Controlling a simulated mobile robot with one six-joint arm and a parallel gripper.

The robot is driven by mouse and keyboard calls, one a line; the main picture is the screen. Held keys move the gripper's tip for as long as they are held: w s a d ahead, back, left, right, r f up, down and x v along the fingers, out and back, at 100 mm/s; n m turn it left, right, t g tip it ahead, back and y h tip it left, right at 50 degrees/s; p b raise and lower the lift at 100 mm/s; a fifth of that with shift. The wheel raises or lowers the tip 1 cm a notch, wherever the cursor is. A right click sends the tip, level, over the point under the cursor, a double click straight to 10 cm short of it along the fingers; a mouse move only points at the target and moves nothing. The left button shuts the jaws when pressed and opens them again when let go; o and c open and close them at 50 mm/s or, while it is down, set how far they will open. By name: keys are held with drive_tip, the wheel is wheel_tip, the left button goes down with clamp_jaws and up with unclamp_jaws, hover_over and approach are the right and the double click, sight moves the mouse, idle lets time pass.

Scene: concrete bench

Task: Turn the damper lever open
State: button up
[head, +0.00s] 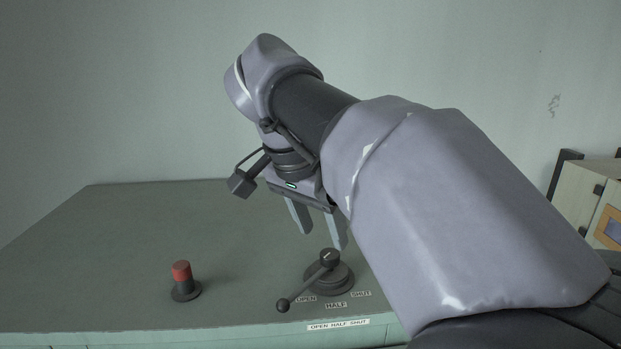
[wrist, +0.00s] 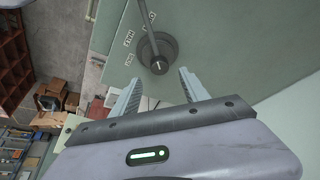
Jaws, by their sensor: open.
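The damper lever (head: 303,286) is a dark arm with a ball end on a round hub (head: 333,278) near the front edge of the bench. It points to the front left, on the OPEN label's side, with its ball just left of that label (head: 306,299). In the wrist view the lever (wrist: 144,14) runs up from its hub, beside the nearest label; its far end is out of frame. My gripper (head: 321,240) is open and empty, with its fingers pointing down above the hub and apart from the lever. Both fingers (wrist: 160,73) also show in the wrist view.
The HALF label (head: 336,305) and SHUT label (head: 361,294) lie around the hub. A red-topped button (head: 182,280) stands to the left on the green bench (head: 110,250). A beige cabinet (head: 587,190) is at far right. The bench's left and back are clear.

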drive_tip(key=v, duration=1.1)
drive_tip(key=shift+s+r, duration=0.2)
drive_tip(key=shift+r, duration=0.15)
drive_tip(key=shift+a, duration=0.1)
